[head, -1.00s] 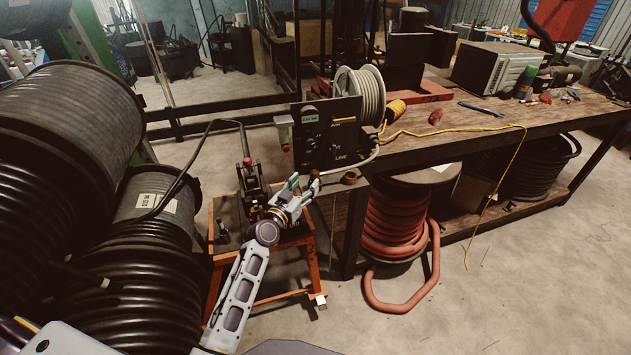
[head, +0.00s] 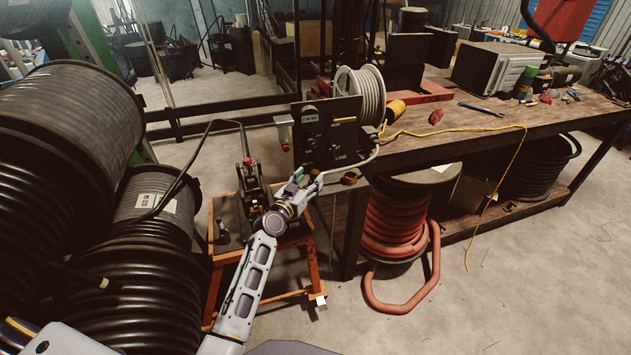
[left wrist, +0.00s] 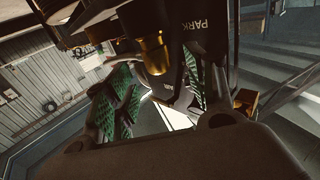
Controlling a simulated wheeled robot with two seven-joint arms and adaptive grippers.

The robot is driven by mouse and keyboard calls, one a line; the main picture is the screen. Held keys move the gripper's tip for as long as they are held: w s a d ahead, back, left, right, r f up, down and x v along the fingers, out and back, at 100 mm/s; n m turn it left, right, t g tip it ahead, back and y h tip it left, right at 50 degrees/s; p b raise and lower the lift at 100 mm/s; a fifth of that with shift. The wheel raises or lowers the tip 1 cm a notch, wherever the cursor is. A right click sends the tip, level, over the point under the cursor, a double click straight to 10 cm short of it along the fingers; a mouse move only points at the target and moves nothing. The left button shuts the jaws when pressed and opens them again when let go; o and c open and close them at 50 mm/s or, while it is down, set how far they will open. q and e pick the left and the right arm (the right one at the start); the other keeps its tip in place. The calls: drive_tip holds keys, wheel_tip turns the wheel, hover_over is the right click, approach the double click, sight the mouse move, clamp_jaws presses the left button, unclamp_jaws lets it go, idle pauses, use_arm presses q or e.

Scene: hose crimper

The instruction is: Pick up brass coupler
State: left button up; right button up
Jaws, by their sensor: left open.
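My left gripper (head: 308,186) is in front of the black control panel (head: 327,128), just under its lower edge. Its two green-padded fingers stand apart in the left wrist view (left wrist: 158,100), with nothing seen clamped between them. A brass fitting (left wrist: 152,55) hangs at the upper middle of that view, near the gap between the fingers; I cannot tell whether they touch it. A second brass piece (left wrist: 245,100) shows right of the fingers. In the head view a brass piece (head: 350,178) lies at the bench corner, right of the gripper. I cannot tell which piece is the coupler.
An orange-framed stand (head: 312,262) with a lever tool (head: 252,185) is below and left of the gripper. A wooden bench (head: 440,150) with a grey hose reel (head: 360,94) is at the right. Large black hose coils (head: 70,130) crowd the left. Red hose (head: 395,225) sits beneath the bench.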

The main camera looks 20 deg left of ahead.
sight(313, 175)
use_arm(q)
drive_tip(key=shift+w+d, duration=0.2)
drive_tip(key=shift+w, duration=0.65)
drive_tip(key=shift+w+d, duration=0.15)
drive_tip(key=shift+w, duration=0.65)
drive_tip(key=shift+c, duration=0.2)
drive_tip(key=c, duration=1.2)
